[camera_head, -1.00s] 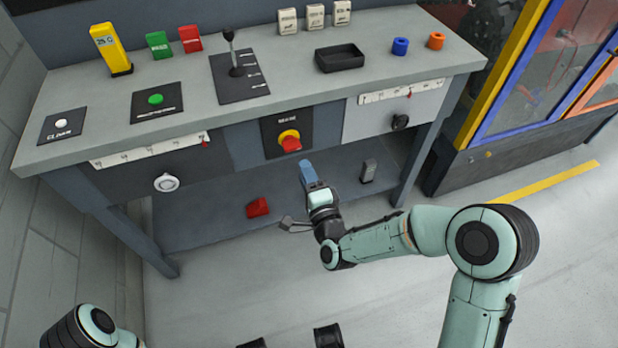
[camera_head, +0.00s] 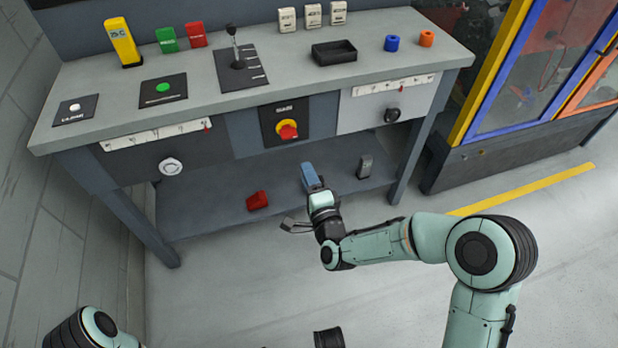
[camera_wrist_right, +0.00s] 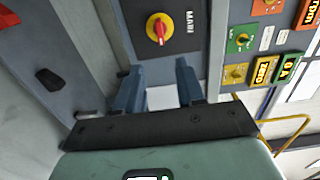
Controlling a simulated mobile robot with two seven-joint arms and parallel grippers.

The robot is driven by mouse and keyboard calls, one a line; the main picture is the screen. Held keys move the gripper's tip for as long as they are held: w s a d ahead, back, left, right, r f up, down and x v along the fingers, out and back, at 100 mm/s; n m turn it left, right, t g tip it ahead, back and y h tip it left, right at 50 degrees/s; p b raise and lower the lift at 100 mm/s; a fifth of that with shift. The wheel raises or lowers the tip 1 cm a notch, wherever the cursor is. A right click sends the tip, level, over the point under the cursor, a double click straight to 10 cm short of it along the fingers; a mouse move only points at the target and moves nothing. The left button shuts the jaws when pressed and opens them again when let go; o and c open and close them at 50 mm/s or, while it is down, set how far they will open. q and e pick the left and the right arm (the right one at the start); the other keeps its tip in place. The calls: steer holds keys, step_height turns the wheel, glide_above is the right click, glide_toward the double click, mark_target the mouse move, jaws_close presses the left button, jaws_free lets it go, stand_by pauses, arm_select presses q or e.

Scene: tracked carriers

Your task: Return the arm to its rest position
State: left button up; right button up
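My right arm (camera_head: 385,243) reaches in from the lower right, bent at the elbow. Its gripper (camera_head: 311,178) has blue fingers and is in front of the bench, below the red and yellow main switch (camera_head: 287,130). In the right wrist view the two fingers of this gripper (camera_wrist_right: 158,78) stand apart with nothing between them. The main switch (camera_wrist_right: 159,28) shows beyond the fingertips, apart from them. Of my left arm (camera_head: 95,328) only a part shows at the lower left; its gripper is outside the view.
A glazed cabinet (camera_head: 500,160) stands right.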

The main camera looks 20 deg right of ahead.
steer(key=s+d+f+n+g+y+p, duration=0.2)
steer(key=s+f+n+g+p, duration=0.8)
steer(key=s+p, duration=0.55)
arm_select(q)
steer(key=d+r+p, duration=0.2)
steer(key=r+p, duration=0.2)
steer(key=r, duration=0.6)
steer(key=w+d+r+m+h+p, duration=0.1)
steer(key=d+r+p, duration=0.1)
steer(key=r, duration=0.8)
steer(key=w+d+r+p, duration=0.1)
steer(key=d+r+p, duration=0.2)
steer(key=r, duration=0.7)
steer(key=p, duration=0.2)
steer(key=shift+m+p, duration=0.3)
steer(key=shift+m, duration=0.1)
arm_select(e)
steer(key=s+a+n+g, duration=0.2)
steer(key=s+g, duration=0.7)
steer(key=s, duration=1.4)
steer(key=shift+s+a+f+n+y, duration=0.15)
steer(key=shift+s+a+n+y, duration=0.2)
steer(key=shift+n, duration=0.35)
arm_select(q)
steer(key=shift+w, duration=0.1)
steer(key=shift+c, duration=0.3)
arm_select(e)
steer(key=shift+w, duration=0.1)
